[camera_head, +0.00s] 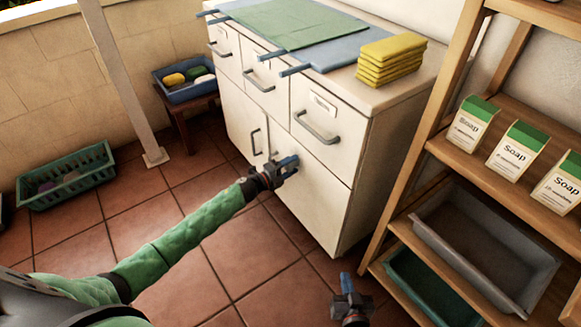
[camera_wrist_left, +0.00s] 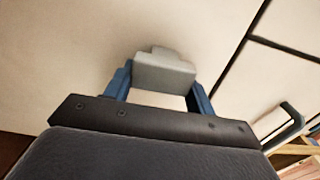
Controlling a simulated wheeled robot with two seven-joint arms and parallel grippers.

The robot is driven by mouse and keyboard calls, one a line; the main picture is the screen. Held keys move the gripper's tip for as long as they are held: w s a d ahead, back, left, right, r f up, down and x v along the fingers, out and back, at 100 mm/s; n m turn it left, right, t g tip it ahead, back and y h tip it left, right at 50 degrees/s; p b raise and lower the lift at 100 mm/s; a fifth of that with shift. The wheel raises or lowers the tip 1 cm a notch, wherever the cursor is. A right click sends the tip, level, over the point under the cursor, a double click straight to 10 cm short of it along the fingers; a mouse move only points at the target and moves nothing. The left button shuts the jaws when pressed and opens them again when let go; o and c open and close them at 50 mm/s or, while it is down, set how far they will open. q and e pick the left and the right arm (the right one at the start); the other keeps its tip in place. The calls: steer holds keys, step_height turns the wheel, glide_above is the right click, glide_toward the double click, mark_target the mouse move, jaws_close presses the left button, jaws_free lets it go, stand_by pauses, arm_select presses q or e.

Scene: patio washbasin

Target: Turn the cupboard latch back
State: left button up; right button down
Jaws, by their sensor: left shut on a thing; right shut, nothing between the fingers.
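The white cupboard (camera_head: 318,205) stands at the centre of the head view, with drawers above and doors below. Its grey latch (camera_wrist_left: 165,70) shows in the left wrist view, a stepped block against the pale door front. My left gripper (camera_head: 288,166) is at the door, and in the left wrist view its blue fingers (camera_wrist_left: 160,92) are shut on the latch, one on each side. In the head view the gripper largely hides the latch. My right gripper (camera_head: 346,283) is shut and empty, low over the floor in front of the wooden shelf.
A door handle (camera_head: 254,142) is left of my left gripper, with drawer handles (camera_head: 315,130) above. Yellow cloths (camera_head: 390,58) lie on the cupboard top. A wooden shelf (camera_head: 400,230) with soap boxes (camera_head: 516,150) stands at right. A green basket (camera_head: 68,176) sits on the tiled floor at left.

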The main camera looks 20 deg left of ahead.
arm_select(q)
steer(key=o, duration=1)
arm_select(e)
steer(key=shift+f, duration=0.1)
arm_select(q)
steer(key=shift+s, duration=0.1)
steer(key=shift+s+a+f, duration=0.1)
steer(key=shift+s+a, duration=0.1)
steer(key=v, duration=0.5)
steer(key=shift+s+a, duration=0.15)
steer(key=shift+s, duration=0.1)
steer(key=shift+s+a, duration=0.45)
steer(key=shift+s, duration=0.1)
arm_select(e)
steer(key=f, duration=0.1)
steer(key=s+f+g, duration=0.1)
steer(key=f, duration=0.1)
steer(key=shift+s+d+f, duration=0.1)
steer(key=shift+s+f, duration=0.1)
steer(key=shift+s, duration=0.05)
steer(key=shift+w+r, duration=0.15)
steer(key=shift+r, duration=0.15)
